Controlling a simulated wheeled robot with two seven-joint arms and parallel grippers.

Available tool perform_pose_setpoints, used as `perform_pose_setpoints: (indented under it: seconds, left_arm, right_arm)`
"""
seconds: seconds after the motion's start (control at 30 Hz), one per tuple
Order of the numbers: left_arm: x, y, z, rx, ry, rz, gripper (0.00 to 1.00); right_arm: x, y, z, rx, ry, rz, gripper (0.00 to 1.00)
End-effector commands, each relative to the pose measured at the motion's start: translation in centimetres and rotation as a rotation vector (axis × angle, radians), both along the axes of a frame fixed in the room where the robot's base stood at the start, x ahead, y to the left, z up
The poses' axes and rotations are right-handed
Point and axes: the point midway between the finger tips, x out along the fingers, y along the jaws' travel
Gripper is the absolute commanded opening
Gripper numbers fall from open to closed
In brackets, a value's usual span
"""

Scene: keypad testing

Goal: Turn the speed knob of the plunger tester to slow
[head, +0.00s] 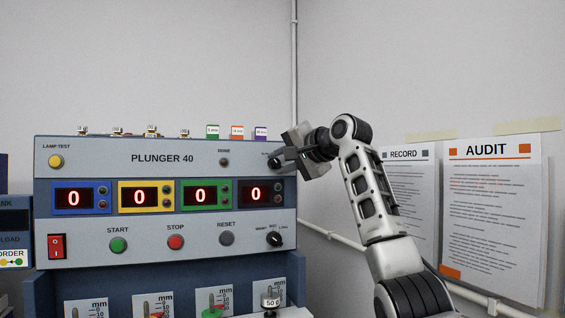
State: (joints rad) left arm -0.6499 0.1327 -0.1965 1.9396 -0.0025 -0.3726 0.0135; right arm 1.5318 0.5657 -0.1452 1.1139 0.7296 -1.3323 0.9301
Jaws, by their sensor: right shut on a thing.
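The plunger tester (162,158), a grey-blue panel marked PLUNGER 40, stands at the left and middle of the head view. A dark upper knob (274,163) sits at the panel's top right corner; it appears to be the speed knob, but its lettering is too small and partly covered to read. My right gripper (285,158) reaches it from the right and is shut on it, hiding part of it. Where its pointer stands cannot be made out. A second black knob (274,239) is lower on the panel, clear of the gripper. My left gripper is not in view.
The panel carries four-coloured displays reading 0, a green start button (118,246), a red stop button (176,242), a grey reset button (227,238) and a red rocker switch (57,246). A 50 g weight (270,301) stands below. An AUDIT sheet (490,215) hangs on the right wall.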

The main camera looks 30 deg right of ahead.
Motion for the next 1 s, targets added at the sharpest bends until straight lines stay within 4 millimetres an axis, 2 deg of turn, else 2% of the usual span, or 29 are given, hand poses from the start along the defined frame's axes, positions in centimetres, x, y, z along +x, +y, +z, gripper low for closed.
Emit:
perform_pose_setpoints:
  seconds: [0.47,0.5,0.57,0.87,1.0]
  left_arm:
    - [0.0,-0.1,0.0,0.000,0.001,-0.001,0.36]
    - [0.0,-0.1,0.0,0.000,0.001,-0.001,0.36]
    - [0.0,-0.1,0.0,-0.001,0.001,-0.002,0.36]
    - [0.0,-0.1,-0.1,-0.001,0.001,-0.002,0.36]
    - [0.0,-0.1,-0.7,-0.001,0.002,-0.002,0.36]
  right_arm:
    - [0.0,0.0,0.2,-0.015,-0.002,-0.002,0.03]
    - [0.0,0.0,0.2,-0.015,-0.002,-0.002,0.28]
    - [0.0,0.0,0.2,-0.015,-0.002,-0.001,0.45]
    - [-0.1,0.0,0.1,-0.015,0.002,-0.001,0.46]
    - [-1.0,-0.1,0.2,-0.016,-0.001,0.000,0.46]
